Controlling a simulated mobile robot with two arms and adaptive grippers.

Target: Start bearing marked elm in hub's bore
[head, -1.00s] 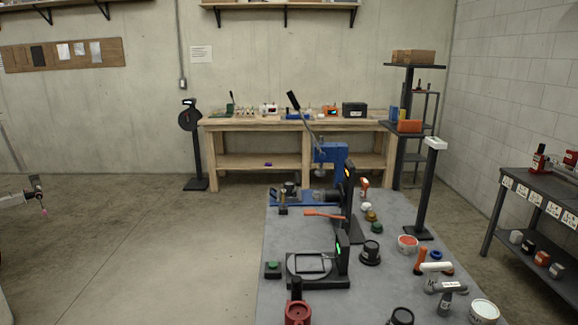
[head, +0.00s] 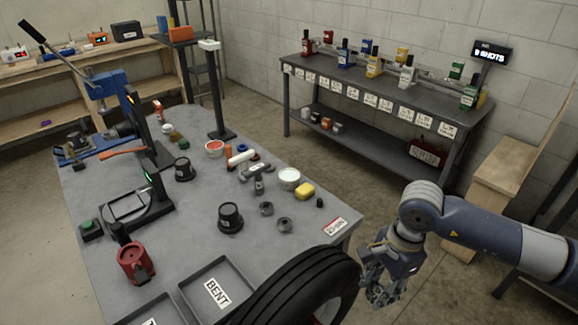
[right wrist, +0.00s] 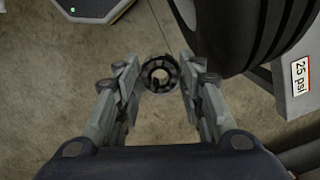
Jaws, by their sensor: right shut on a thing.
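My right gripper (head: 382,292) is low at the right of the grey table, beside the black tyre (head: 290,295). In the right wrist view, its fingers (right wrist: 159,84) are shut on a dark ring-shaped bearing (right wrist: 147,75), held at the fingertips with its round opening facing the camera. I cannot read a mark on it. The tyre (right wrist: 188,10) stands just beyond the gripper, on the right in the wrist view. The hub's bore is not visible; I see only part of a pale wheel face (head: 340,306). My left gripper is not in view.
A tray marked BENT (head: 243,275) lies at the front. A shelf table (head: 375,92) with bottles stands behind.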

